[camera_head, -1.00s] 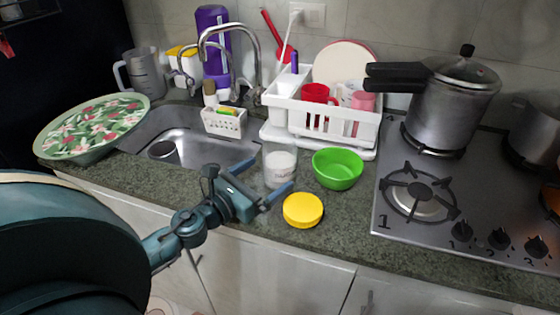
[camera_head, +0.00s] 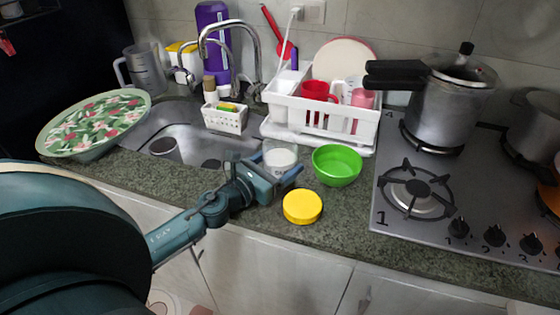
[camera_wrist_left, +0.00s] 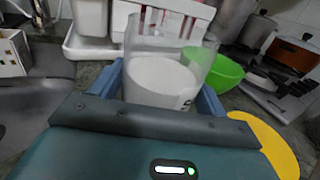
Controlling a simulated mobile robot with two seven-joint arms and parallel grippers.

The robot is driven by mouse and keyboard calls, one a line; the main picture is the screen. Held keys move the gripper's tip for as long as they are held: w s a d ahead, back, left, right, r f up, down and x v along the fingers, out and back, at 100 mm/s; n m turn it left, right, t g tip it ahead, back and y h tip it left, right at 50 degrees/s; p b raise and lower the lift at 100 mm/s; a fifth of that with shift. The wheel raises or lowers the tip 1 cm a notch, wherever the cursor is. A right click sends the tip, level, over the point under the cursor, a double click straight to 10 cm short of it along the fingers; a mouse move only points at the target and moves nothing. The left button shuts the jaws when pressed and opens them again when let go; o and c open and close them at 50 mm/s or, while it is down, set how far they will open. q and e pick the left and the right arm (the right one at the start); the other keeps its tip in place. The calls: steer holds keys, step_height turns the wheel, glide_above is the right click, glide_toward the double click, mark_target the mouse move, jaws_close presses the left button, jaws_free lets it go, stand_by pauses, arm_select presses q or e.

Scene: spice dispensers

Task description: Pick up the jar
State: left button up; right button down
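The jar (camera_head: 281,156) is clear, with white contents, and stands upright on the counter behind the yellow lid. It also fills the middle of the left wrist view (camera_wrist_left: 165,78). My left gripper (camera_head: 278,165) is open around the jar, one blue finger on each side. In the left wrist view the fingers (camera_wrist_left: 165,90) lie close along the jar's sides; I cannot tell whether they touch it. The gripper body hides the jar's lower part. My right gripper is not in view.
A green bowl (camera_head: 337,165) stands right of the jar, and a yellow lid (camera_head: 302,207) lies in front. A white dish rack (camera_head: 350,123) is behind. The sink (camera_head: 190,135) is left, the stove (camera_head: 430,235) right.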

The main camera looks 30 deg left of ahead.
arm_select(q)
steer(key=c, duration=0.9)
steer(key=shift+r, duration=0.1)
steer(key=shift+c, duration=0.4)
steer(key=shift+r, duration=0.15)
